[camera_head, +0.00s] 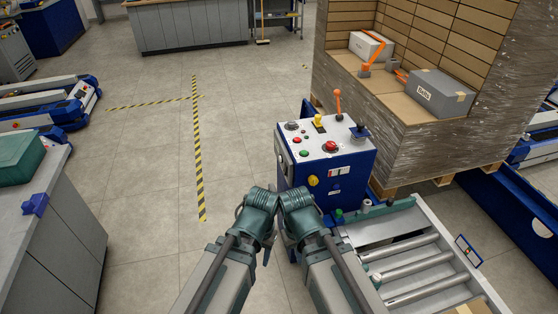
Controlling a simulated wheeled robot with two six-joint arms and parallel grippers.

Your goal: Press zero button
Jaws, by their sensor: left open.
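A blue control box (330,186) with a pale top panel stands right of centre in the head view. The panel carries a red button (330,146), a green button (304,153), small dark knobs, and yellow and orange levers. A yellow button (313,181) is on its front face. I cannot read which button is zero. My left gripper (261,200) is open at the box's near left side, apart from the top buttons. My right gripper (297,204) is close beside it, in front of the box's lower front face; its fingers are hard to make out.
A roller conveyor (413,262) lies right of the box. Behind it stands a wrapped pallet load (395,118) with a grey box (441,93) on it. A grey counter (60,225) is at left. The floor between, with yellow-black tape (198,150), is clear.

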